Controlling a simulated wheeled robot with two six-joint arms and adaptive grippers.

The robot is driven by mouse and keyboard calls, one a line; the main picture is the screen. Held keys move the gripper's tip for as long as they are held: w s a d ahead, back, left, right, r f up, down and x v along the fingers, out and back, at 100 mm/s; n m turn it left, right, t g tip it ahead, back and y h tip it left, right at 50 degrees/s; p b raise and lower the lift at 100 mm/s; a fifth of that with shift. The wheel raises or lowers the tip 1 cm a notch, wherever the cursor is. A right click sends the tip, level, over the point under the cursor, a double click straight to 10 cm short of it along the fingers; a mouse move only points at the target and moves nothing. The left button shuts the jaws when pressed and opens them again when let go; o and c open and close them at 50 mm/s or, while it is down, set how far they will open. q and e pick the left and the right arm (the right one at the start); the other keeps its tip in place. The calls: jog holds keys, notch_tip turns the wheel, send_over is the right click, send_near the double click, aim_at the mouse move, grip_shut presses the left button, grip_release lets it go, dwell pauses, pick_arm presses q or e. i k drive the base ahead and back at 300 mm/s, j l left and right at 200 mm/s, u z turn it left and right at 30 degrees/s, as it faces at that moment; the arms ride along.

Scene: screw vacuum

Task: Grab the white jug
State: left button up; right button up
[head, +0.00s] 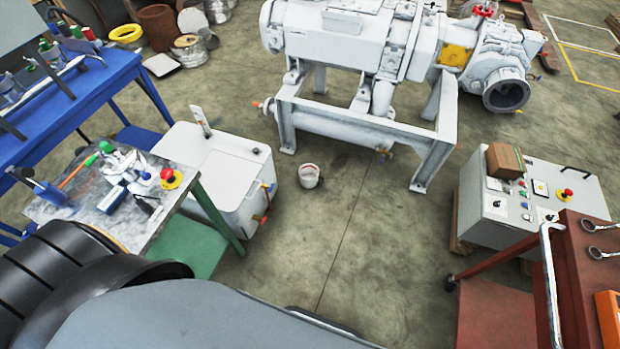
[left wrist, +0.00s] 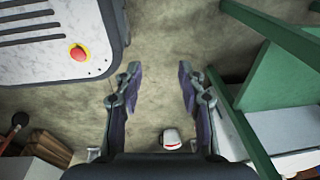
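A small white jug (head: 309,175) stands upright on the concrete floor in the head view, in front of the big grey vacuum machine. Its top is open and there is a dark reddish mark on its side. In the left wrist view my left gripper (left wrist: 156,88) is open, with bare floor between its fingertips. A small white object with a dark reddish part (left wrist: 172,138) shows low between the fingers, near the gripper base; it may be the jug, but I cannot tell for sure. Neither gripper shows in the head view.
A white box-shaped unit (head: 225,170) stands left of the jug, and the machine's grey frame (head: 350,125) is behind it. A green table frame (left wrist: 245,130) is close to the left gripper's right finger. A control box with a red button (left wrist: 60,45) is upper left there.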

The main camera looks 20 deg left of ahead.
aim_at(308, 173)
jog(key=i+u, duration=0.1)
jog(key=u, duration=0.7)
jog(key=i+l+u, duration=0.45)
jog(key=l, duration=0.15)
jog(key=i+l+u, duration=0.35)
jog(key=l+u, duration=0.15)
jog(key=l, duration=0.25)
